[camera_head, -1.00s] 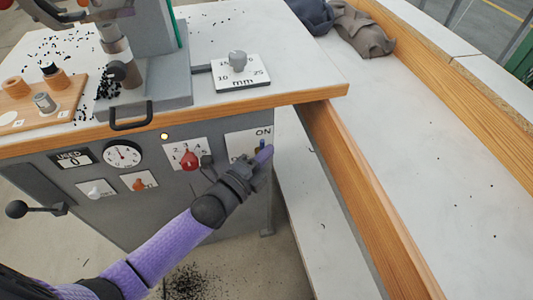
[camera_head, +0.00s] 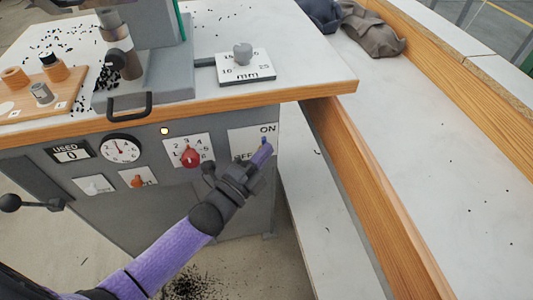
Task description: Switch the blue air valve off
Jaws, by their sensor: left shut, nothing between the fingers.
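The blue air valve (camera_head: 264,140) is on a white plate (camera_head: 240,138) at the right end of the grey front panel. The plate reads ON at the upper right and OFF, partly covered, at the lower left. Only a small blue piece of the valve shows, just below ON; the rest is hidden behind my left gripper (camera_head: 262,153). My left gripper is shut, with nothing seen between its purple fingers. Its tips are at the valve's lower part; I cannot tell whether they touch it. My right gripper is not in view.
Left of the plate are a red knob (camera_head: 190,156), a round gauge (camera_head: 121,149), an orange switch (camera_head: 137,181) and a white switch (camera_head: 95,187). The wooden bench edge (camera_head: 225,105) overhangs the panel. A wooden rail (camera_head: 370,210) runs to the right.

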